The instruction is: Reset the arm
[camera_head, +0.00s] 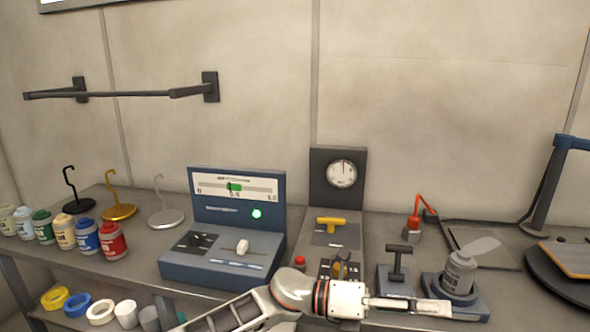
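My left arm comes in along the bottom edge. Its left gripper (435,308) points right, low in front of the bench. Its fingers show edge-on as one narrow white and dark shape, so I cannot tell whether they are apart. It overlaps the front of the base under a grey labelled bottle (460,272) in this view; I cannot tell whether they touch. Nothing is clearly seen in the fingers. My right gripper is not in view.
The grey bench (140,250) holds a blue console (220,262) with a green light, a gauge panel (338,190) with a yellow handle (331,224), a black T-handle (398,260) and several paint bottles (87,238). A wall rail (125,94) hangs above. Tape rolls (77,304) lie below.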

